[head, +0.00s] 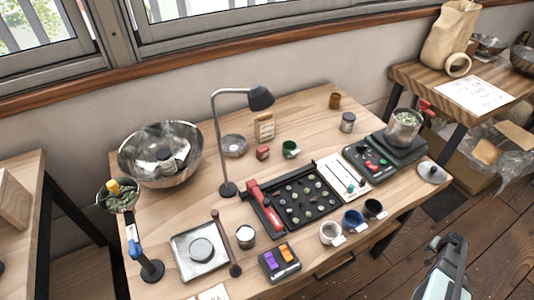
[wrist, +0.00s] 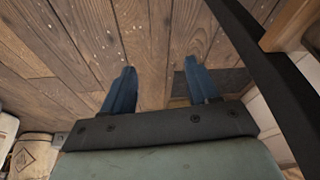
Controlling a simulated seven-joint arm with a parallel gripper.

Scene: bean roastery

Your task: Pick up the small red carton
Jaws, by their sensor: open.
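The small red carton (head: 262,153) stands on the wooden table (head: 300,110), right of the desk lamp's stem and left of a green cup. It is not in the wrist view. My gripper (head: 436,243) is off the table's front right side, over the floor and well away from the carton. In the wrist view my gripper (wrist: 158,88) has its two blue fingers apart with nothing between them.
A desk lamp (head: 227,140) arches near the carton. A green cup (head: 290,149), a small metal bowl (head: 233,145) and an upright card (head: 264,127) stand close around it. A black sample tray (head: 296,199) lies in front. The table's back strip is fairly clear.

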